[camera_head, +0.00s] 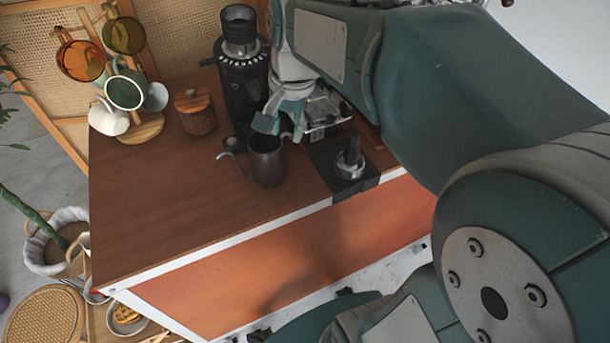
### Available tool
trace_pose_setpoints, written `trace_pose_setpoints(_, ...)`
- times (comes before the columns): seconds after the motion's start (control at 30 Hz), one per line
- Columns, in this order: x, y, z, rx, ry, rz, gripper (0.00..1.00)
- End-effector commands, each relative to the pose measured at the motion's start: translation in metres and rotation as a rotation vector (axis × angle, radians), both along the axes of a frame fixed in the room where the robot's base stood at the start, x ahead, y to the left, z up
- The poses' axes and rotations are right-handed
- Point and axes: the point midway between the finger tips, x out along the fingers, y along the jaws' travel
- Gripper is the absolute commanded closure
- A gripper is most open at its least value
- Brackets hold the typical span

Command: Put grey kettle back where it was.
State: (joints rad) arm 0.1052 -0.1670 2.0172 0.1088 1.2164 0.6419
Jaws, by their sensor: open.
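The grey kettle (267,163) stands upright on the wooden cart top (140,220), near its front edge. Its thin gooseneck spout points left, and its handle side faces up and right, toward my gripper. My gripper (279,122) is open, just behind and above the kettle's rim by the handle. The fingertips overlap the handle area in this view, so I cannot tell whether they touch it. My arm comes in from the right and hides part of the cart's back right.
A black grinder (241,80) stands close behind the kettle. A black mat with a portafilter and tamper (350,160) lies to the right. A wooden-lidded jar (195,111) and a mug tree (142,127) stand at the back left. The cart top's left front is clear.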

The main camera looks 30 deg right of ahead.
Motion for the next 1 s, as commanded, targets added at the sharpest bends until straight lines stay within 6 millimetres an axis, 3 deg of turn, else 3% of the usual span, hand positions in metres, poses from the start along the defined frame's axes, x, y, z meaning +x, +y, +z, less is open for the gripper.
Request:
trace_pose_setpoints(0.23, -0.056, 0.010, 0.004, -0.109, -0.195, 0.313, 0.57)
trace_pose_setpoints(0.5, -0.104, 0.016, -0.008, -0.254, -0.368, 0.628, 0.57)
trace_pose_setpoints(0.7, -0.116, 0.017, -0.015, -0.310, -0.420, 0.729, 0.57)
trace_pose_setpoints(1.0, -0.117, 0.017, -0.016, -0.312, -0.420, 0.735, 0.57)
